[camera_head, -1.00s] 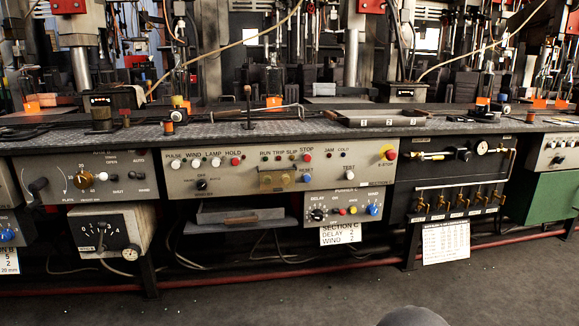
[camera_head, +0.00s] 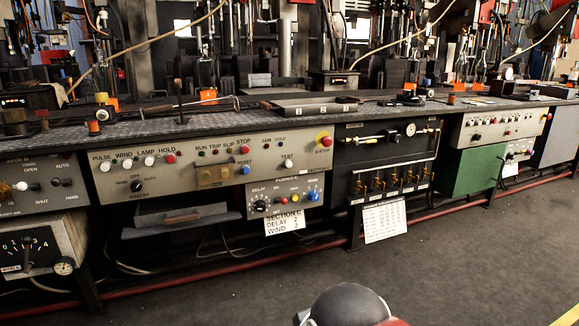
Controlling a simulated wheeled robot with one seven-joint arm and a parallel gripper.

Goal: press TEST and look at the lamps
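The control panel (camera_head: 110,182) is a pale box under the bench edge. Its white TEST button (camera_head: 286,164) sits right of the middle, below the TEST label, and nothing touches it. A row of small RUN, TRIP and SLIP lamps (camera_head: 214,153) is near the panel's middle, and JAM and COLD lamps (camera_head: 273,146) are to their right. They look dark or dull; I cannot tell whether any is lit. My gripper is not in view; a dark rounded part, likely of my own arm, shows at the bottom.
PULSE, WIND, LAMP and HOLD buttons (camera_head: 148,161) are on the panel's left, a red STOP button (camera_head: 244,150) in its middle, a red E-STOP (camera_head: 325,141) at its right. A smaller DELAY box (camera_head: 285,196) hangs below. The grey floor (camera_head: 450,255) in front is open.

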